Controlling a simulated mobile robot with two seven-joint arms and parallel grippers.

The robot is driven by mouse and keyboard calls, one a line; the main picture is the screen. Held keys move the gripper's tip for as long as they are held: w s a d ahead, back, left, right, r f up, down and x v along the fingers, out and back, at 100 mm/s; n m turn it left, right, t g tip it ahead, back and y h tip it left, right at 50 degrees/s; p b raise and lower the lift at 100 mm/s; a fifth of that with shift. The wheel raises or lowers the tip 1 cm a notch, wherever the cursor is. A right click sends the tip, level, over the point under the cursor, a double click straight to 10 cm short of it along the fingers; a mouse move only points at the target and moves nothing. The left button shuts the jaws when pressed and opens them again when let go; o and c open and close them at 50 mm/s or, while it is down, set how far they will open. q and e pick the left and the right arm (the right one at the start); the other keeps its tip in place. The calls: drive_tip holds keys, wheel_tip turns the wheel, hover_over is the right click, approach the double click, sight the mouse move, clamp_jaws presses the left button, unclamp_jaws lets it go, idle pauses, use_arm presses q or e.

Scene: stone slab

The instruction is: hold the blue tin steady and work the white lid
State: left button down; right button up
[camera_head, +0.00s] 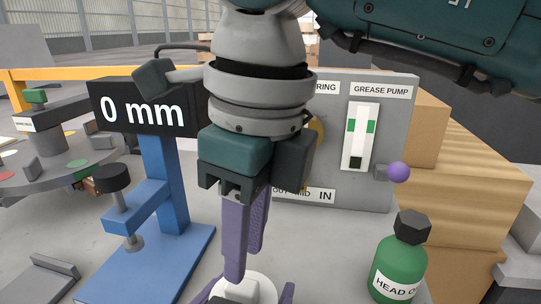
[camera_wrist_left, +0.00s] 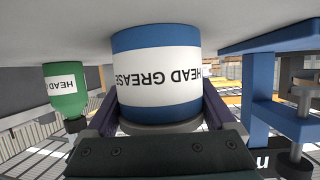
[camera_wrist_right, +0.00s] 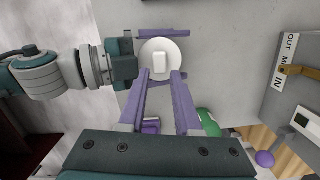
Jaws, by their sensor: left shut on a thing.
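The blue tin (camera_wrist_left: 158,40) has a white label reading HEAD GREASE and stands on the grey slab, upside down in the left wrist view. My left gripper (camera_wrist_left: 158,100) is shut on it, one purple finger on each side. The white lid (camera_wrist_right: 172,48), a round disc with a raised knob, sits on top of the tin. In the head view the lid (camera_head: 266,287) is partly hidden. My right gripper (camera_wrist_right: 163,76) points down over the lid with its purple fingers apart. Its tips are near the lid's edge in the right wrist view, with the knob just beyond; contact cannot be told.
A blue stand (camera_head: 165,180) with a 0 mm display (camera_head: 142,108) is at left. A green bottle (camera_head: 398,268) with a black cap stands at right. A grey panel (camera_head: 395,130) labelled GREASE PUMP, with a purple knob (camera_head: 399,172), is behind. Wooden crates (camera_head: 470,180) are at back right.

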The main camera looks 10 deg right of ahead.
drive_tip(key=s+d+r+n+t+y, duration=0.1)
drive_tip(key=d+r+y, duration=0.1)
drive_tip(key=r, duration=0.7)
drive_tip(key=shift+s+d+y, duration=0.15)
drive_tip(key=shift+d+y, duration=0.25)
drive_tip(key=shift+d, duration=0.25)
use_arm(q)
unclamp_jaws()
drive_tip(key=v, duration=1.2)
drive_tip(key=shift+a, duration=0.1)
